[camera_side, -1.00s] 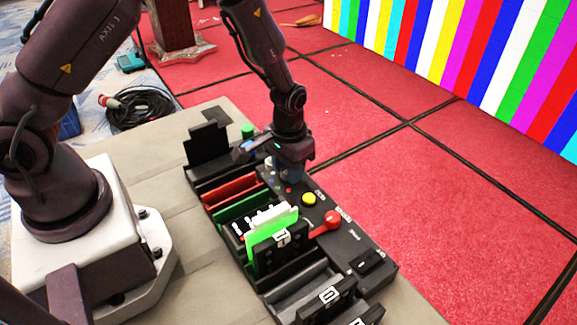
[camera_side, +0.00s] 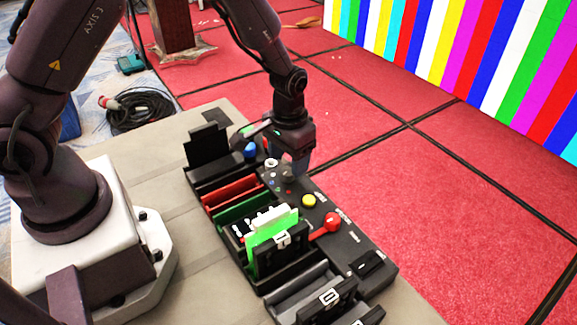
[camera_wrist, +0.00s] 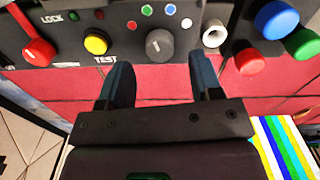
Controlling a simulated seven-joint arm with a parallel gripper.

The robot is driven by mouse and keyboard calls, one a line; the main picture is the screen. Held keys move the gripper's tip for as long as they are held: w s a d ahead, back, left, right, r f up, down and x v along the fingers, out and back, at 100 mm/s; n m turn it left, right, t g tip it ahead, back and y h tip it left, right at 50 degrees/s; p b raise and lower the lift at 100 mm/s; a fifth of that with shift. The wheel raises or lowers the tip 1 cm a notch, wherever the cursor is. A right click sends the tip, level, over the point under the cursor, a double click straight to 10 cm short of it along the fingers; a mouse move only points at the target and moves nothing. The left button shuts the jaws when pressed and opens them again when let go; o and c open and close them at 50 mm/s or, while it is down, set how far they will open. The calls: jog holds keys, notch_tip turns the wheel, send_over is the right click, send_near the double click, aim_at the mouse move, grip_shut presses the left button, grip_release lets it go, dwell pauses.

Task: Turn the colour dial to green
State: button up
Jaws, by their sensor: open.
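The colour dial is a dark grey round knob (camera_wrist: 160,44) with a pale pointer line, on a black panel. Red (camera_wrist: 131,25), green (camera_wrist: 147,10), blue (camera_wrist: 170,9) and white (camera_wrist: 186,23) dots arc around it in the wrist view. The pointer looks nearly upright there, but which dot it marks is hard to tell. My gripper (camera_wrist: 160,80) is open and empty, its two fingers spread wider than the knob. The knob appears just beyond the fingertips, untouched. In the side view my gripper (camera_side: 297,168) is just above the panel by the dial, partly hiding that area.
A white ring socket (camera_wrist: 214,34), red button (camera_wrist: 249,62), blue knob (camera_wrist: 277,19) and green knob (camera_wrist: 303,43) sit on one side of the dial. A yellow button (camera_wrist: 96,42) and red lever (camera_wrist: 38,51) sit on the other. Slotted cards (camera_side: 268,237) stand beside the panel.

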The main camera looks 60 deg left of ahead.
aim_at(288, 170)
notch_tip(288, 170, up, 10)
jog(key=shift+f, duration=0.2)
jog(key=s+a+r+m+t, duration=0.1)
jog(key=s+r+t, duration=0.4)
jog(key=s+r, duration=1.2)
jog(key=shift+s+a+m+t, duration=0.35)
jog(key=shift+s+a, duration=0.2)
jog(key=shift+a, duration=0.2)
jog(key=shift+r, duration=0.1)
dwell(0.5)
